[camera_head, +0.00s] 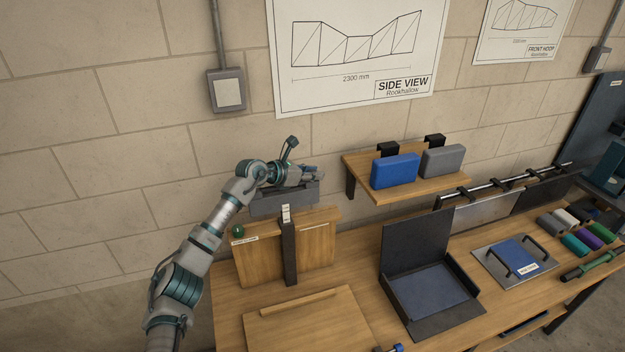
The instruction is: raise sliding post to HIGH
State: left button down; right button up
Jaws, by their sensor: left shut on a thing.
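The sliding post (289,262) is a dark upright bar in front of a wooden panel (258,262) at the left of the bench. A small white label with marks (286,213) sits near its top, too small to read. A grey block (268,207) sits across the top of the post. My left gripper (314,173) is at the upper side of this block, at its right end. It looks shut on the block, though the fingertips and contact are small and partly hidden. A green knob (237,231) is on the panel's upper left. My right gripper is not seen.
A wooden shelf (415,192) with a blue block (395,171) and a grey block (443,161) is right of the gripper. A dark open box (447,325) and a plate with handles (493,270) lie on the bench. The wall is close behind the arm.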

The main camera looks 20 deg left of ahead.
pick_arm(q)
notch_tip(320, 180, up, 6)
jog(key=shift+r+p, duration=0.1)
jog(key=shift+p, duration=0.9)
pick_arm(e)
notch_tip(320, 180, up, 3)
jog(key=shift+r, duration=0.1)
pick_arm(q)
jog(key=shift+a+r, duration=0.1)
jog(key=c, duration=0.9)
grip_release()
jog(key=shift+w, duration=0.15)
jog(key=shift+o, duration=0.2)
jog(key=shift+f, duration=0.3)
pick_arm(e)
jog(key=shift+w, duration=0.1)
pick_arm(q)
jog(key=shift+a, duration=0.15)
jog(key=v, duration=1.1)
jog(key=shift+s+a, duration=0.2)
jog(key=shift+s, duration=0.1)
